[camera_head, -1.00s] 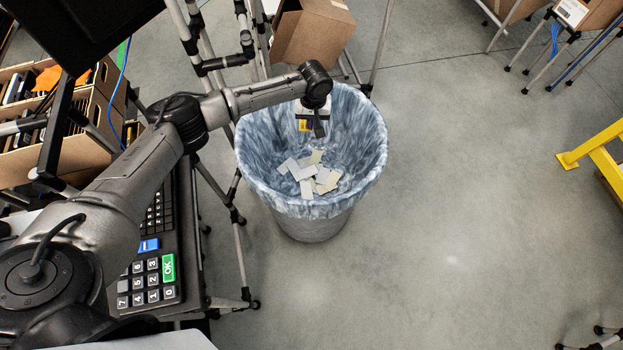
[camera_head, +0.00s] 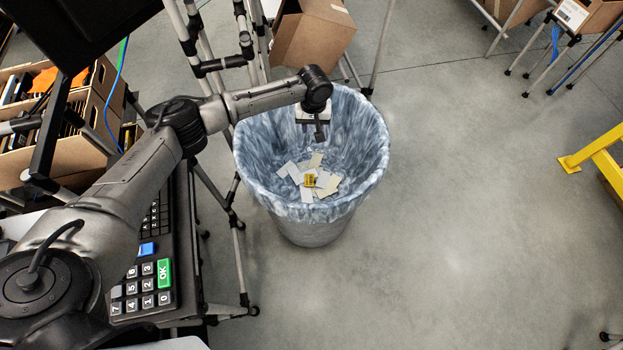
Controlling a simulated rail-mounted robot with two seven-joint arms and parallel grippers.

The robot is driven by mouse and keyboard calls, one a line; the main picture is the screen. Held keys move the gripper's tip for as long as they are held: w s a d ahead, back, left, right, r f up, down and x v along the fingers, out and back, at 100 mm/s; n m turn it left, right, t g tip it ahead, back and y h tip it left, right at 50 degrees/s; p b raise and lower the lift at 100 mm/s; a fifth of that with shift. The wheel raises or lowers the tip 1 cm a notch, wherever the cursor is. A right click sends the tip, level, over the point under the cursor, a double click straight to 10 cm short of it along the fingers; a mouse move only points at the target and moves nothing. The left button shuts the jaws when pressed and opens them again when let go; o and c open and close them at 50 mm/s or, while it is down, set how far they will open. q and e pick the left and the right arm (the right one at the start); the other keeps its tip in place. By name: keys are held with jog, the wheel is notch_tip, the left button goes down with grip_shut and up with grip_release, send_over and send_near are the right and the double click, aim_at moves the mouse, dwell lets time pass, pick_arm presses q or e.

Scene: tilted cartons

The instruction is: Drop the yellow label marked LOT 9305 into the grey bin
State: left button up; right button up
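The small yellow label (camera_head: 309,180) lies in the grey bin (camera_head: 312,229), on top of several pale paper pieces; its print is too small to read. The bin is lined with a bluish-grey plastic bag and stands on the floor. My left gripper (camera_head: 319,131) hangs over the back part of the bin's opening, above the label and apart from it. It has let go of the label and holds nothing that I can see; its fingers show small and dark. My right gripper is not in view.
A dark keypad machine (camera_head: 155,260) with a green OK key stands left of the bin. Cartons (camera_head: 312,37) on tube stands are behind the bin and at the left. A yellow barrier (camera_head: 597,152) is at the right. The floor right of the bin is clear.

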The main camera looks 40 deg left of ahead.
pick_arm(q)
notch_tip(320, 180, up, 14)
jog(key=p, duration=0.4)
jog(key=shift+d, duration=0.15)
jog(key=shift+w+d, duration=0.1)
dwell(0.6)
